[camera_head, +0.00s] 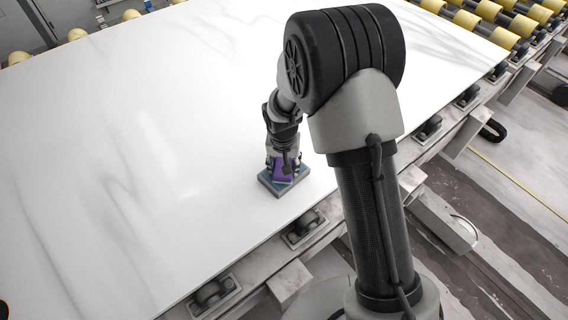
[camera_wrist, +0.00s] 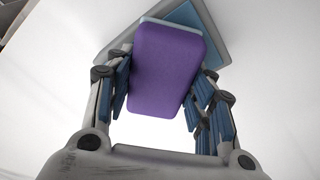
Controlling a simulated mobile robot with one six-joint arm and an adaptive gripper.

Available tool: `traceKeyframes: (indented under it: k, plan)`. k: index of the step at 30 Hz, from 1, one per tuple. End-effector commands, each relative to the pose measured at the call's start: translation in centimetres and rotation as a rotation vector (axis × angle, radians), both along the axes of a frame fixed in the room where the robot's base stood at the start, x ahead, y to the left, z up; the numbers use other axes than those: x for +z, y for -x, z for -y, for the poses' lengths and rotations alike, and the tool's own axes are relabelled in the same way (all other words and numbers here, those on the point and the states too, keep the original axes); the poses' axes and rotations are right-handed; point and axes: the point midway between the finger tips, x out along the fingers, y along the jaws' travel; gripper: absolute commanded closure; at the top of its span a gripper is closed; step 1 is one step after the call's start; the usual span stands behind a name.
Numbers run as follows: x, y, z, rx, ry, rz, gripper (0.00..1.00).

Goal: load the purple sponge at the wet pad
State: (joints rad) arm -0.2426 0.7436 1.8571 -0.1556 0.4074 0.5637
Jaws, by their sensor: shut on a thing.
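My gripper (camera_wrist: 161,88) is shut on the purple sponge (camera_wrist: 163,70), with a blue-padded finger on each side of it. In the head view the sponge (camera_head: 284,170) shows as a small purple block under my gripper (camera_head: 284,165). In the wrist view the pad (camera_wrist: 208,22) shows behind the sponge's upper end. I cannot tell whether the sponge touches the pad.
The white stone slab (camera_head: 130,170) is broad and clear to the left of the pad. Rollers (camera_head: 213,291) in a metal frame run along its front edge. Yellow rollers (camera_head: 487,11) line the back right. The floor lies beyond the frame at right.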

Motion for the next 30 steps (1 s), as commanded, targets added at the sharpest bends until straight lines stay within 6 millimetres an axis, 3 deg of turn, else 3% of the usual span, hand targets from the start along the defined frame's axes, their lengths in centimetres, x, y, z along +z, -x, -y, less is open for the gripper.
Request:
traceKeyframes:
  k: [11,30]
  plan:
    - [0.1,0.1,0.0,0.0,0.0,-0.003,0.7]
    - [5.3,0.0,0.0,-0.001,0.0,-0.001,0.7]
